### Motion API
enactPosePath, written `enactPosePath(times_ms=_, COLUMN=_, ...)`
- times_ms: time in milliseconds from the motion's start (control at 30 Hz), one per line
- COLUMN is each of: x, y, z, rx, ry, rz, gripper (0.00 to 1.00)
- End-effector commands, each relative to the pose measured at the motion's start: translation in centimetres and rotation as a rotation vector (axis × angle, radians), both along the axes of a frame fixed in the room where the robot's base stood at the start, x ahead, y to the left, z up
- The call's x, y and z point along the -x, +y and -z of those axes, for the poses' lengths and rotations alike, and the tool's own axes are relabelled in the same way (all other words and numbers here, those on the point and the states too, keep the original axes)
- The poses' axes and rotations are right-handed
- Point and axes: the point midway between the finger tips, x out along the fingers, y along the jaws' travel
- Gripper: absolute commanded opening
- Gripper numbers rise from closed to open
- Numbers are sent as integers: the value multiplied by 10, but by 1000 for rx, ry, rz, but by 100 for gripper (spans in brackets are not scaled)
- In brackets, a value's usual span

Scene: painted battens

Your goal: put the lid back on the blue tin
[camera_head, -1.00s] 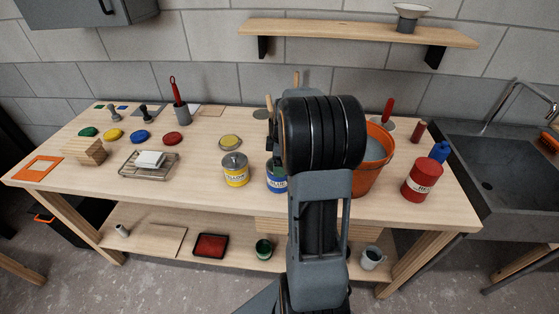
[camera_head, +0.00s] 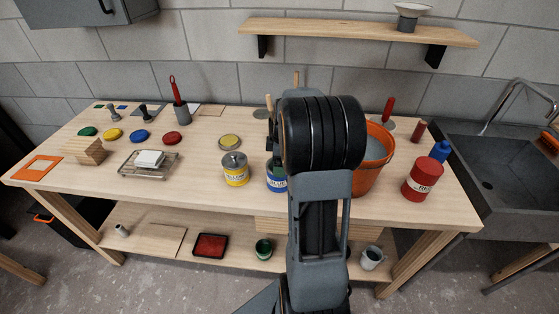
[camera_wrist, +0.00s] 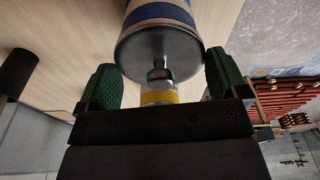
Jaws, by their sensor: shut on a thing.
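The blue tin (camera_head: 277,182) stands on the bench, partly hidden behind my arm in the head view. In the wrist view the tin (camera_wrist: 160,12) appears upside down, with a blue and white side. A round grey metal lid (camera_wrist: 150,45) with a dark knob lies against its top end. I cannot tell whether it is fully seated. In the head view my arm hides most of the gripper.
A yellow tin (camera_head: 235,169) stands close left of the blue tin. An orange bucket (camera_head: 370,168) is close right of my arm, with a red can (camera_head: 422,180) beyond. A yellow-topped disc (camera_head: 229,141) lies behind the yellow tin. A wire rack (camera_head: 150,172) stands farther left.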

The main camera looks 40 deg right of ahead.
Motion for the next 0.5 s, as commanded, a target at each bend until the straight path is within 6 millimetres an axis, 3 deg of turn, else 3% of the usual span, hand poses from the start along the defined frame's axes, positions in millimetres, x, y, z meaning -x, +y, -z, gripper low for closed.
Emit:
enactPosePath(times_ms=467, x=0, y=0, z=0, rx=0, ry=0, rz=0, gripper=69)
enactPosePath(times_ms=500, x=0, y=0, z=0, rx=0, ry=0, rz=0, gripper=95)
